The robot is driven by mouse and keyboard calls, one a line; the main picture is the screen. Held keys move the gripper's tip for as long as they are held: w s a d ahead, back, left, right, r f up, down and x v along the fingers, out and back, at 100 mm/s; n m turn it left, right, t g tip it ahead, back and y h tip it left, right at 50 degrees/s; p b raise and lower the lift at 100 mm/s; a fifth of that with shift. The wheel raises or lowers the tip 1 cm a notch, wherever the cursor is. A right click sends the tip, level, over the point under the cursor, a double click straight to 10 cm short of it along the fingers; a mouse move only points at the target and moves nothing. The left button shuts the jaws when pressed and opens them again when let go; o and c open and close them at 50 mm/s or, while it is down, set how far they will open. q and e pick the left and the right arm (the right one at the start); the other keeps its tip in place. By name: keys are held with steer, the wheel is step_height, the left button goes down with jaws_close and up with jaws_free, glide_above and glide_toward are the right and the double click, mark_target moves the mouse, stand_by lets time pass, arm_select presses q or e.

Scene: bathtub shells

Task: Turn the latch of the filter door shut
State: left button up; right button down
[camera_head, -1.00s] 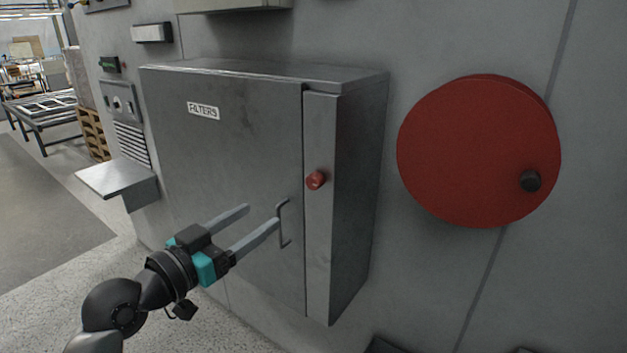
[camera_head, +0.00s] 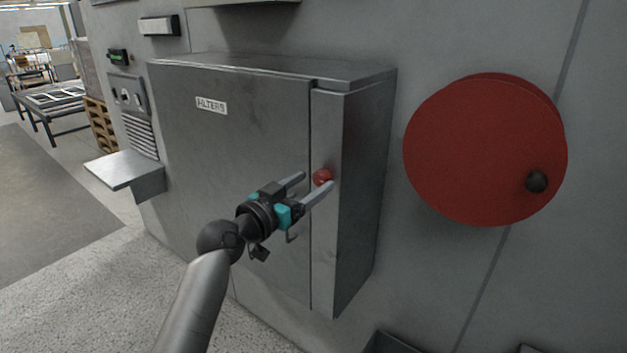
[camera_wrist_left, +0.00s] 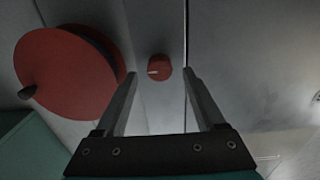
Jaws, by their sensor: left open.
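The grey filter door (camera_head: 235,150) carries a "FILTERS" label and sits flush in its cabinet. The red round latch knob (camera_head: 322,177) is on the narrow strip right of the door. In the left wrist view the knob (camera_wrist_left: 159,67) shows a pale mark pointing left. My left gripper (camera_head: 318,181) is open, its fingers reaching toward the knob. In the left wrist view the open fingers (camera_wrist_left: 160,72) frame the knob, one on each side, with nothing between them seen to be gripped. The door handle is mostly hidden behind the gripper. My right gripper is not in view.
A large red handwheel (camera_head: 480,150) with a black knob (camera_head: 537,182) is on the wall to the right. A small grey shelf (camera_head: 125,170) juts out at the left. The floor at lower left is clear.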

arm_select(q)
steer(key=shift+w+d, duration=0.45)
steer(key=shift+w, duration=0.15)
jaws_close()
stand_by(0.3)
